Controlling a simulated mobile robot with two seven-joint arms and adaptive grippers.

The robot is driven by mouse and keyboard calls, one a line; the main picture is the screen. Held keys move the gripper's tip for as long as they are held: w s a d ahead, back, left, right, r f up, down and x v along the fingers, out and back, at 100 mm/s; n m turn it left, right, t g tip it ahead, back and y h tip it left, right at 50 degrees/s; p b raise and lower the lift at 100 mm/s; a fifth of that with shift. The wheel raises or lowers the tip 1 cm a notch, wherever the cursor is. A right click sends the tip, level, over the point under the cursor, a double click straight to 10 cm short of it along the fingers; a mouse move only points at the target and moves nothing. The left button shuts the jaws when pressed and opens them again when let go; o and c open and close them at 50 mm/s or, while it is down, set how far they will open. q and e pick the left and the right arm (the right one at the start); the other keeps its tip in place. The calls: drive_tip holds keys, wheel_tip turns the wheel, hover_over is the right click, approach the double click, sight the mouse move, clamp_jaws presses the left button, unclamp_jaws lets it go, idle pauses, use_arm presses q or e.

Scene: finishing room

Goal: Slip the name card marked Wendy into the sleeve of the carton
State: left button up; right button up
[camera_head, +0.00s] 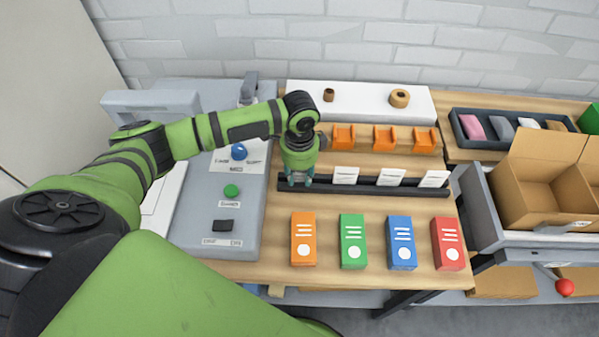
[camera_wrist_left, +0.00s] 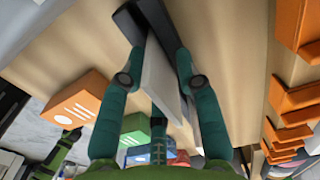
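My left gripper (camera_head: 299,180) points down at the left end of a dark slotted rail (camera_head: 400,189). In the left wrist view its two teal fingers (camera_wrist_left: 160,60) stand apart, one on each side of a white card (camera_wrist_left: 160,82) standing in the rail. Small gaps seem to show between card and fingers. Three more white cards (camera_head: 345,175), (camera_head: 390,177), (camera_head: 434,179) stand in the rail to the right. Their writing is too small to read, so I cannot tell which is Wendy. An open cardboard carton (camera_head: 525,196) stands at the right; a small white patch shows on its front.
Orange (camera_head: 303,239), green (camera_head: 353,241), blue (camera_head: 401,243) and red (camera_head: 448,244) boxes stand in front of the rail. Orange holders (camera_head: 384,138) and a white shelf (camera_head: 360,98) are behind it. A grey panel with buttons (camera_head: 215,210) lies left. A dark tray (camera_head: 463,137) is back right.

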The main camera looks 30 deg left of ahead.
use_arm(q)
wheel_tip(320, 180, up, 12)
drive_tip(key=b, duration=0.2)
drive_tip(key=shift+r, duration=0.15)
idle(0.5)
